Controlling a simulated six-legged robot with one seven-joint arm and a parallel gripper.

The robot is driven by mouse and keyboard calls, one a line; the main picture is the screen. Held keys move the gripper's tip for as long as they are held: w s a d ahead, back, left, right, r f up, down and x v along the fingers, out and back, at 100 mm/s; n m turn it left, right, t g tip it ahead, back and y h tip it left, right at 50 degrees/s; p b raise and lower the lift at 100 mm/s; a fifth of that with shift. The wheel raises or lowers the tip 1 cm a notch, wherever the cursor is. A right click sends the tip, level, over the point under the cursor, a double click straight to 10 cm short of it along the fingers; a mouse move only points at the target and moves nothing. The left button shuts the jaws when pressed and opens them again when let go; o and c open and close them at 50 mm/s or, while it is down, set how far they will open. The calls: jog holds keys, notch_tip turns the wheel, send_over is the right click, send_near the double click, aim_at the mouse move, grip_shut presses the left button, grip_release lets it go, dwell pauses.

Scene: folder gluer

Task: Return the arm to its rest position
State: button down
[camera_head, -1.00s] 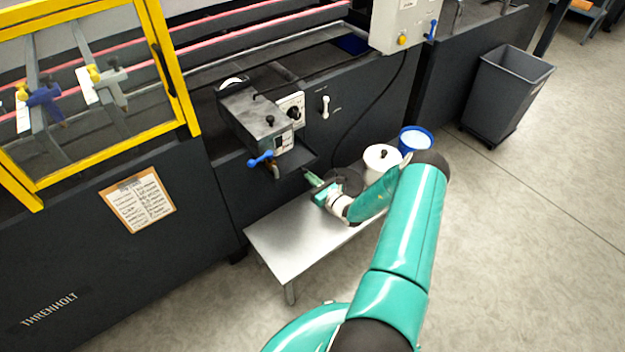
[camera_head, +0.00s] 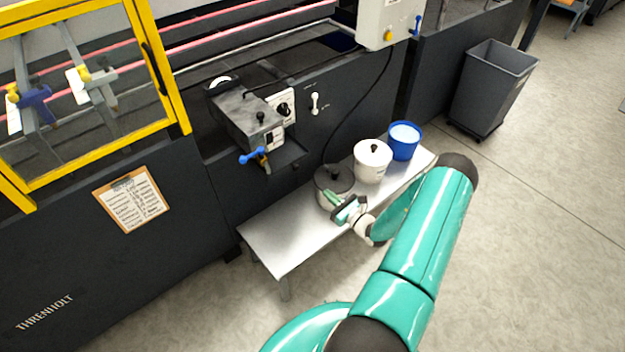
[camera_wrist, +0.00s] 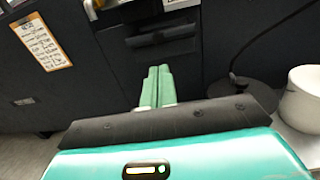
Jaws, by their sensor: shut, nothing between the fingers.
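My gripper (camera_head: 333,198) is shut and empty, in front of the dark lidded pot on the low metal bench. Its two green fingers (camera_wrist: 157,88) lie side by side in the wrist view, pointing toward the dark machine front. My teal arm reaches in from the lower right of the head view. The tray-like ledge below the glue unit (camera_head: 248,122) is to the left of and beyond the fingers. Whether the fingers touch the pot cannot be told.
A dark pot (camera_head: 322,180), a white lidded pot (camera_head: 372,163) and a blue bucket (camera_head: 404,142) stand on the metal bench (camera_head: 275,240). A clipboard (camera_head: 131,201) hangs on the machine. A grey bin (camera_head: 490,85) stands right.

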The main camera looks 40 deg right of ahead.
jog(key=w+a+r+n+g+y, duration=0.2)
jog(key=a+r+n+g+y, duration=0.9)
jog(key=a+r+n, duration=1.1)
jog(key=s+a+r+n+h, duration=0.5)
jog(key=s+r+n+h, duration=0.1)
jog(key=s+r, duration=0.4)
jog(key=s+a+r+n+g+h, duration=0.1)
jog(key=s+a+r+n+h, duration=0.5)
jog(key=s+r, duration=0.4)
jog(key=shift+s+r+n+g+h, duration=0.35)
jog(key=shift+r+n+h, duration=0.15)
jog(key=shift+r, duration=1)
jog(key=shift+a, duration=0.1)
